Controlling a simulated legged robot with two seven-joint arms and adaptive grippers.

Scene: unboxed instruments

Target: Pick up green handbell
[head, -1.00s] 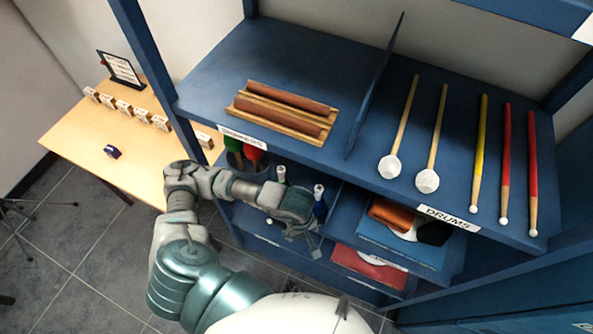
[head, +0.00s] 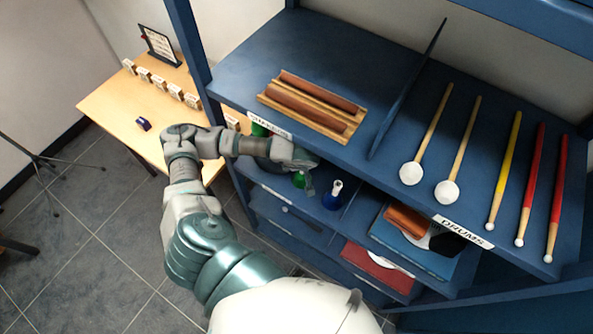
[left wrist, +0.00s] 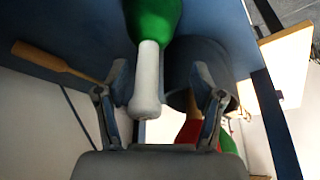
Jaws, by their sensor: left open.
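The green handbell (head: 299,181) stands on the middle shelf, partly hidden by my left gripper (head: 309,180) in the head view. In the left wrist view, the green bell body (left wrist: 153,18) is at the top and its white handle points down between the open fingers of my left gripper (left wrist: 160,78). A blue handbell (head: 333,198) stands just right of the green one. My right gripper is not in view.
A dark round container (left wrist: 213,58) sits close beside the green bell, with red and green items near it. A wooden stick (left wrist: 55,61) lies on the shelf. The upper shelf, holding a brown wooden instrument (head: 313,106), overhangs the bells. Drumsticks lie at right.

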